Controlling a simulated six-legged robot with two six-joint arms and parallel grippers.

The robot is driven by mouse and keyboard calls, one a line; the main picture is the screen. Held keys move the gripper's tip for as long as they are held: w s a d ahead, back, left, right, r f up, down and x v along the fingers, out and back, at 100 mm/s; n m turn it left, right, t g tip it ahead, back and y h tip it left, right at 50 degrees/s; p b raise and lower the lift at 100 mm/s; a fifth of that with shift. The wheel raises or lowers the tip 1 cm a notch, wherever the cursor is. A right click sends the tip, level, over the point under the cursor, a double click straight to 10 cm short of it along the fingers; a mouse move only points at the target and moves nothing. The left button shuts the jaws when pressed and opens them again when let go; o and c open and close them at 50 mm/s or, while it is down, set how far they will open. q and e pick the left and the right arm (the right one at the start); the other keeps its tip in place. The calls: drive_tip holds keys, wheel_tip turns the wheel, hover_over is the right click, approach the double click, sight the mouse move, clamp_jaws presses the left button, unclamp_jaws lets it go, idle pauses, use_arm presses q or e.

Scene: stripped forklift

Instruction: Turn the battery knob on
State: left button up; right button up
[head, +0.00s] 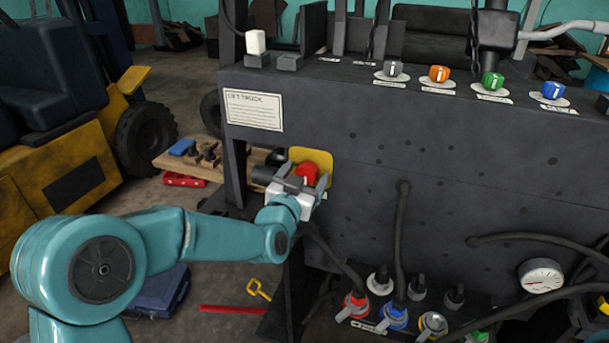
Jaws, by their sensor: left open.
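The battery knob (308,172) is red and sits on a yellow plate (322,157) on the front of the dark forklift panel. My left gripper (307,178) is at the knob, its open fingers on either side of it. The gripper body hides the lower left of the knob and part of the plate. I cannot tell whether the fingers touch the knob. My right gripper is not in view.
The dark panel (420,160) carries grey, orange, green and blue knobs (552,90) along its top. Hoses and a gauge (540,276) are at lower right. A wooden board with tools (180,160) stands behind my left arm.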

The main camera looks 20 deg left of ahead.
use_arm(q)
drive_tip(key=c, duration=1)
drive_tip(key=shift+c, duration=0.2)
